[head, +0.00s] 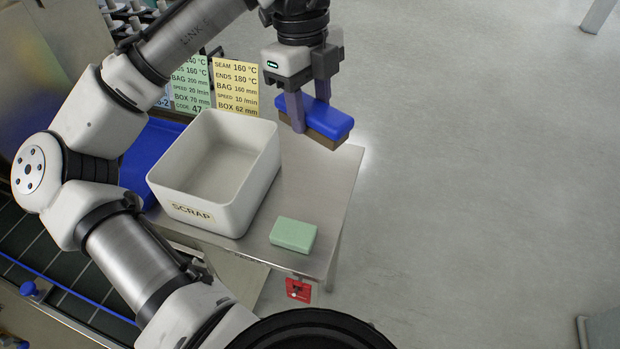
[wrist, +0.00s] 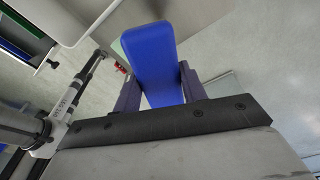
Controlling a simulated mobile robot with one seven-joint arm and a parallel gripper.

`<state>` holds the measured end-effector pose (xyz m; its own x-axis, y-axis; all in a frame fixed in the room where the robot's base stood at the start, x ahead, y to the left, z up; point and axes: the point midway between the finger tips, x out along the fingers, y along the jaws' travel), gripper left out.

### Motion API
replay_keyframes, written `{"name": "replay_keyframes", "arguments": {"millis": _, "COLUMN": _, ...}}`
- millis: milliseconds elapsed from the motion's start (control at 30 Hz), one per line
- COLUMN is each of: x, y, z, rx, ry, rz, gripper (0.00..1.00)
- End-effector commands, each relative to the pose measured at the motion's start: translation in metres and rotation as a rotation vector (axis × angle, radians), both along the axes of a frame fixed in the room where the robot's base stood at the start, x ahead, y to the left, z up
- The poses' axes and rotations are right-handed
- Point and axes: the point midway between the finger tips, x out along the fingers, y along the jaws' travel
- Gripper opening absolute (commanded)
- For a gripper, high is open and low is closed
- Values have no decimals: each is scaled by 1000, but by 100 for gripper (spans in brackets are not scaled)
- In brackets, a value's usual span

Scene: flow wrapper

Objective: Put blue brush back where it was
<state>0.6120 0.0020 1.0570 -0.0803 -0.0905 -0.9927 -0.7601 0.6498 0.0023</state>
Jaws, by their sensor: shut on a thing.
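The blue brush (head: 322,118) has a blue top and a brown underside. My gripper (head: 312,112) is shut on it, with one finger on each side. It holds the brush over the far right part of the steel table (head: 338,198); I cannot tell the exact height above the top. In the wrist view the blue brush (wrist: 152,62) sits between the two dark fingers of my gripper (wrist: 158,88). Its underside is hidden there.
A white bin labelled SCRAP (head: 205,217) stands on the table's left part. A green block (head: 293,235) lies near the front edge. Green and yellow setting cards (head: 237,88) stand behind the bin. The table's right side is clear; open floor lies beyond.

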Motion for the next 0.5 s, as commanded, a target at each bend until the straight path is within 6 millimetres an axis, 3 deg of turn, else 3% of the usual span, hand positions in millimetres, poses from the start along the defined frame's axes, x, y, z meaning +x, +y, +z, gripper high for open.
{"name": "replay_keyframes", "arguments": {"millis": 200, "x": -1, "y": -1, "z": -62, "rx": -5, "ry": 5, "rz": -4, "gripper": 23}}
{"name": "replay_keyframes", "arguments": {"millis": 500, "x": 0, "y": 0, "z": -125, "rx": 1, "ry": 2, "rz": 2, "gripper": 23}}
